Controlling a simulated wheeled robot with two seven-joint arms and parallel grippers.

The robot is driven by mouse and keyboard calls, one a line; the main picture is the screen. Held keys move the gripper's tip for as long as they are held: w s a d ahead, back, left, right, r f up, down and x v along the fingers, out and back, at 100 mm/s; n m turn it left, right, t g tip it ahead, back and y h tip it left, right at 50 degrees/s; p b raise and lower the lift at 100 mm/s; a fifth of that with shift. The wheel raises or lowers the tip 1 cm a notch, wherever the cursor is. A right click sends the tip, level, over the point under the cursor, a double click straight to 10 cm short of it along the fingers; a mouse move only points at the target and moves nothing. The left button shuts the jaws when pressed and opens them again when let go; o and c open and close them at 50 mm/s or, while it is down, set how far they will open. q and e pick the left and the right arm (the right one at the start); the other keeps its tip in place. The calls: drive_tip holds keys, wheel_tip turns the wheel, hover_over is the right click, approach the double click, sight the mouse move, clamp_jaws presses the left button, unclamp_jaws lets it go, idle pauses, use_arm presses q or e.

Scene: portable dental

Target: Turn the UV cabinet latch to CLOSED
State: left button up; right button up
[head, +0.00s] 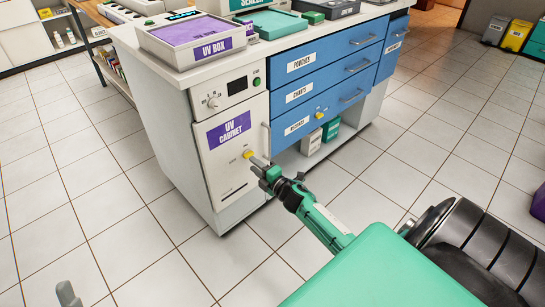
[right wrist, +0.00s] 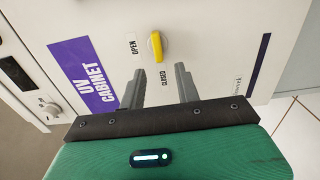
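The white UV cabinet (head: 223,150) is at the left end of the counter, its door closed as far as I can see. Its yellow latch (head: 248,154) is on the door. In the right wrist view the latch (right wrist: 156,46) stands lengthwise up-down, with OPEN (right wrist: 133,47) to its left and CLOSED (right wrist: 163,78) below it. I cannot tell which end is the pointer. My right gripper (head: 260,164) is in front of the door near the latch. In the wrist view its fingers (right wrist: 159,82) are apart and empty, short of the latch. A grey tip of my left gripper (head: 66,293) shows at bottom left.
A control panel with a knob (head: 213,102) is above the door. A vertical handle (head: 266,137) is at the door's right edge. Blue drawers (head: 326,75) are to the right. The UV box (head: 195,36) stands on the counter. The tiled floor (head: 120,220) in front is clear.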

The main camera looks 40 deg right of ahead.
use_arm(q)
wheel_tip(320, 180, down, 7)
drive_tip(key=w+d+g+p, duration=0.1)
drive_tip(key=w+d+g, duration=0.1)
drive_tip(key=g, duration=0.3)
drive_tip(key=shift+d+r, duration=0.15)
use_arm(e)
drive_tip(key=s, duration=1)
drive_tip(key=shift+d, duration=0.35)
